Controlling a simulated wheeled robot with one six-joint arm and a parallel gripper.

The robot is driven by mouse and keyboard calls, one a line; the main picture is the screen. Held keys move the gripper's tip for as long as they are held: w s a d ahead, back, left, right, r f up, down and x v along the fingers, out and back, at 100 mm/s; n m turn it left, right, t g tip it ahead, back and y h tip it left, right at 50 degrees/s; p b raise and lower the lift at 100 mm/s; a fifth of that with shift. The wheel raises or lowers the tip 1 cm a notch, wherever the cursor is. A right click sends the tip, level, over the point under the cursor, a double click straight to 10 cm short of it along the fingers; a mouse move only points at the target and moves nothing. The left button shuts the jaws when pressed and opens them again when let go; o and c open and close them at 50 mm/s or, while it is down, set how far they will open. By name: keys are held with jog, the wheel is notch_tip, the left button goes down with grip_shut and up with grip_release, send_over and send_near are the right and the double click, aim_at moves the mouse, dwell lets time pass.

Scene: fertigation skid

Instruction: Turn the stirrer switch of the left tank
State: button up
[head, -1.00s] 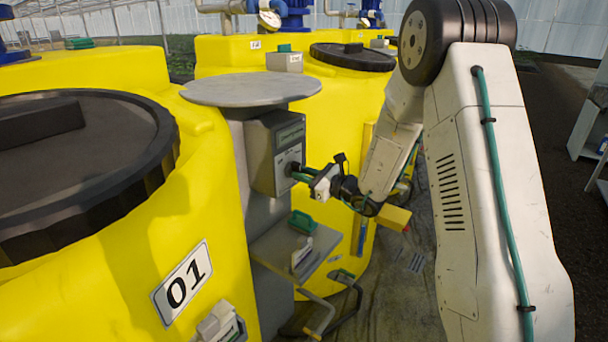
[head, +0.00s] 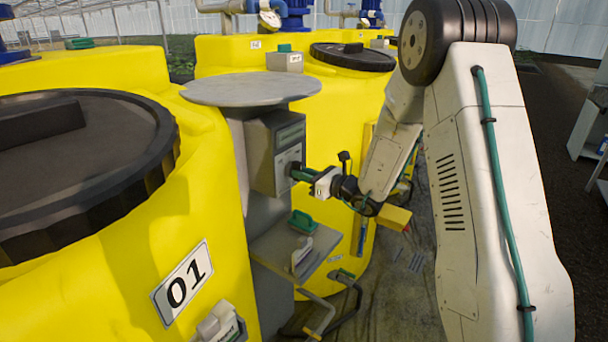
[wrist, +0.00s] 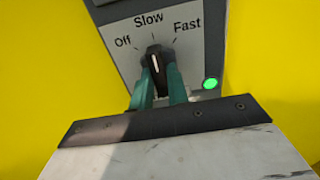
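The stirrer switch (wrist: 155,60) is a black knob with a white pointer line, on a grey panel marked Off, Slow and Fast. Its pointer points up toward Slow. My gripper (wrist: 160,80) has its two teal fingers on either side of the knob, and they look closed on it. In the head view my gripper (head: 300,174) reaches from the right to the front of the grey control box (head: 275,152), and its fingers hide the knob there. The left tank (head: 225,215) is yellow, with a dark lid and an 01 plate.
A green light (wrist: 210,83) glows right of the knob. A round grey plate (head: 250,89) sits above the box. Below is a grey shelf (head: 318,250) with a green-handled item (head: 303,222). Another yellow tank (head: 330,100) stands behind.

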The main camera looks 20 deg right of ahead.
jog(key=o, duration=0.4)
jog(key=shift+v, duration=3.9)
